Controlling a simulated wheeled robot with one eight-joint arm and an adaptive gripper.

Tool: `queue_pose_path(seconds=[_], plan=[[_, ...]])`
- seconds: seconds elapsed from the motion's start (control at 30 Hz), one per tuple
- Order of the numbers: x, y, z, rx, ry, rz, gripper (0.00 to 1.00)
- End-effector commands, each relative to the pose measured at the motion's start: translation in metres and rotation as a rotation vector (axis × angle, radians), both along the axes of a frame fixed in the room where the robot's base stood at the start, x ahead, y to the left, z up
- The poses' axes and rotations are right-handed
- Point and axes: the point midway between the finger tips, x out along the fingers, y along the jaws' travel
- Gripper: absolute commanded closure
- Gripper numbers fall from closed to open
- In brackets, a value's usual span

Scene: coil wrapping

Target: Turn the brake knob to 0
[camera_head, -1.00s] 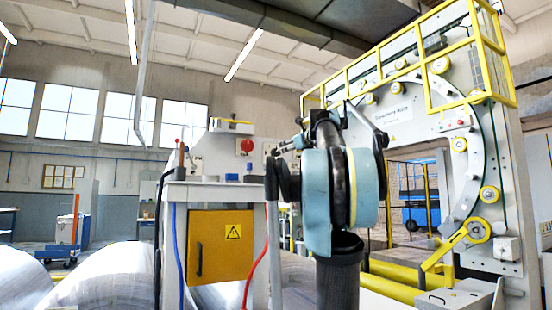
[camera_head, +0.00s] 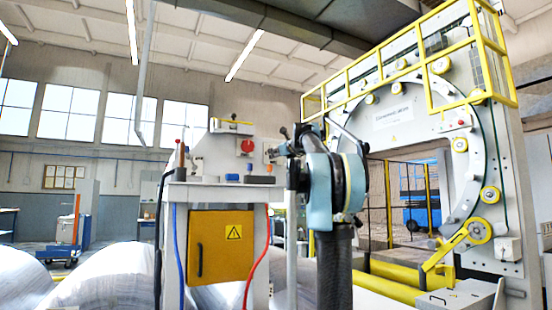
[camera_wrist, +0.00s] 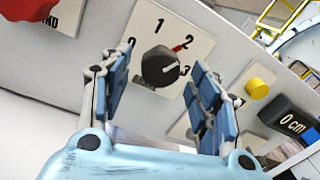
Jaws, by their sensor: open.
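The brake knob (camera_wrist: 160,67) is a black round knob on a white dial plate (camera_wrist: 144,22), in the middle of the wrist view. The plate carries 0, 1, 2 and 3 and a partly hidden label below the knob. The knob's red mark points towards the 2. The 0 is partly covered by my left finger. My gripper (camera_wrist: 154,70) is open, with its blue-padded fingers on either side of the knob in the picture. I cannot tell whether they touch it. In the head view my gripper (camera_head: 279,143) is beside the control panel, and the brake knob cannot be made out.
A red knob (camera_wrist: 38,8) sits at the wrist view's upper left. A yellow button (camera_wrist: 257,88) and a "0 cm" display (camera_wrist: 292,122) are on the right. In the head view, the control cabinet (camera_head: 220,245) stands before me, with the large ring machine (camera_head: 508,150) at right.

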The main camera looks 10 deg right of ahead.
Motion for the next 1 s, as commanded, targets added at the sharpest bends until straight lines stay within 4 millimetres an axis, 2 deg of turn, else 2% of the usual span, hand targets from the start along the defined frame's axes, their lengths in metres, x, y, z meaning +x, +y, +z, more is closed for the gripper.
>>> queue_pose_path(seconds=[0.2,0.57,0.7,0.77,1.0], plan=[[0.016,0.005,0.000,0.000,0.000,0.001,0.44],[0.019,0.006,0.000,0.000,0.000,0.001,0.44],[0.019,0.007,0.000,0.000,0.000,0.002,0.76],[0.019,0.008,0.000,0.000,0.000,0.002,0.88],[0.018,0.008,0.000,-0.006,-0.002,0.003,0.88]])
